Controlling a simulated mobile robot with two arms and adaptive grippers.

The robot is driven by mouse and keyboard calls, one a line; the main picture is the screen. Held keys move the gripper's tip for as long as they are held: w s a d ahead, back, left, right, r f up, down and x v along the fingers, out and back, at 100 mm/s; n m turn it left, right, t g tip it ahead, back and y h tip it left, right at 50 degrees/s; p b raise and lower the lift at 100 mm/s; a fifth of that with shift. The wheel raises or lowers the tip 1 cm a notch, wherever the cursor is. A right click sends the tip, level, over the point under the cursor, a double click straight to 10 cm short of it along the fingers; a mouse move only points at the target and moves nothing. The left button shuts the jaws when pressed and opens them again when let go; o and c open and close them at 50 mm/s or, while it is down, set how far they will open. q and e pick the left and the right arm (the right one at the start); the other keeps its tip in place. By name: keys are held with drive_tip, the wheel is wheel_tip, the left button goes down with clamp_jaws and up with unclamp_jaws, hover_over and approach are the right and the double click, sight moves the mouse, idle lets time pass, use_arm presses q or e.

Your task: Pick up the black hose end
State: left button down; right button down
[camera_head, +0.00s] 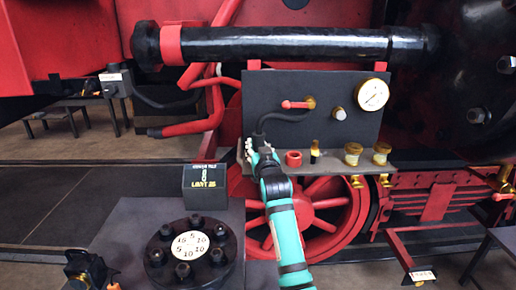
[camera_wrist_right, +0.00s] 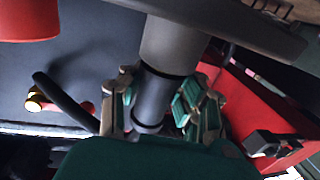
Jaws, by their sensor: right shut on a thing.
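The black hose (camera_head: 284,116) runs from a fitting on the dark upright panel, bends left and drops to my right gripper (camera_head: 256,149). In the right wrist view, my right gripper (camera_wrist_right: 165,108) is shut around a dark cylindrical piece (camera_wrist_right: 152,94), which I take to be the black hose end. The curved hose (camera_wrist_right: 62,100) passes behind the left finger there. The fingers hide where hose and cylinder meet.
The panel (camera_head: 280,84) carries a round gauge (camera_head: 372,95) and a red-handled valve (camera_head: 299,104). A bolted black flange (camera_head: 190,270) sits on a table at lower left.

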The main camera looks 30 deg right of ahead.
sight(260, 141)
drive_tip(key=shift+r+b, duration=0.3)
drive_tip(key=shift+r, duration=0.15)
wheel_tip(260, 141, up, 2)
drive_tip(key=shift+d+r+b, duration=0.1)
drive_tip(key=shift+r+b, duration=0.05)
drive_tip(key=shift+b, duration=0.4)
drive_tip(key=d+b+v, duration=0.1)
drive_tip(key=v, duration=0.7)
drive_tip(key=s+d+r+b+v, duration=0.1)
drive_tip(key=d+b+v, duration=0.1)
drive_tip(key=v, duration=0.5)
drive_tip(key=shift+s+r+b, duration=0.3)
drive_tip(key=shift+s, duration=0.15)
drive_tip(key=shift+a, duration=0.1)
drive_tip(key=shift+c, duration=2.1)
unclamp_jaws()
wheel_tip(260, 141, up, 10)
